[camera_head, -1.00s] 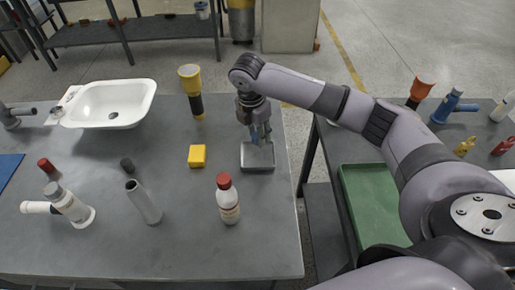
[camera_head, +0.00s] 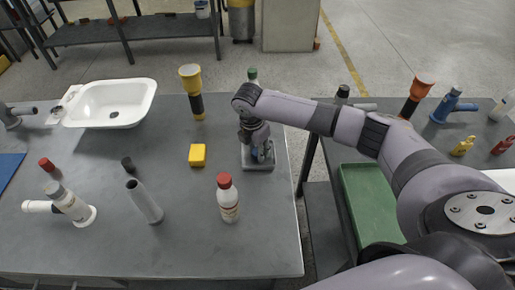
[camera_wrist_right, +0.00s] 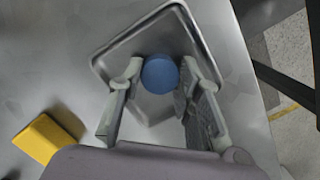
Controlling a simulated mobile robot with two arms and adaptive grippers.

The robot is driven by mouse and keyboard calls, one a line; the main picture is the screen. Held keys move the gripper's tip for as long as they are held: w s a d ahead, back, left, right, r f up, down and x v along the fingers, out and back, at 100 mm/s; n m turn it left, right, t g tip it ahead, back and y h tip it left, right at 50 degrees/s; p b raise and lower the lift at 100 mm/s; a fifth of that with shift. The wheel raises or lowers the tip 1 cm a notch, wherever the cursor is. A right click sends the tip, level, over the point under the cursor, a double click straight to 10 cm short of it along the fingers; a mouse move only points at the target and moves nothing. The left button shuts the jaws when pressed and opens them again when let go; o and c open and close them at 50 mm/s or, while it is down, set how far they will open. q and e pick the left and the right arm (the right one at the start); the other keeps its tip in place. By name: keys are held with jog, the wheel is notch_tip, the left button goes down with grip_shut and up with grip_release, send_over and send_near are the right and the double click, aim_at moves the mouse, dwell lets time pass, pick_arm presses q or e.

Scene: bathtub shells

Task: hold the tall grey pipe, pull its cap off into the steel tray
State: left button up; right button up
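The tall grey pipe (camera_head: 145,203) stands on the table at the front, its open top bare and nothing holding it. The steel tray (camera_head: 258,166) lies near the table's right edge; it also shows in the wrist view (camera_wrist_right: 108,66). My right gripper (camera_head: 263,153) points down over the tray, low and close to it. In the wrist view a round blue cap (camera_wrist_right: 160,74) sits between the fingertips of my right gripper (camera_wrist_right: 160,82), which seem shut on it. Whether the cap touches the tray floor is hard to tell. My left gripper is out of view.
A yellow block (camera_head: 197,155) and a red-capped bottle (camera_head: 228,200) stand near the tray. A white basin (camera_head: 112,103), a yellow-black torch (camera_head: 193,92), a small dark cap (camera_head: 127,164) and a white pipe fitting (camera_head: 70,205) are further left. A green tray (camera_head: 370,205) lies right, across a gap.

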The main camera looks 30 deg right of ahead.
jog(key=o, duration=0.4)
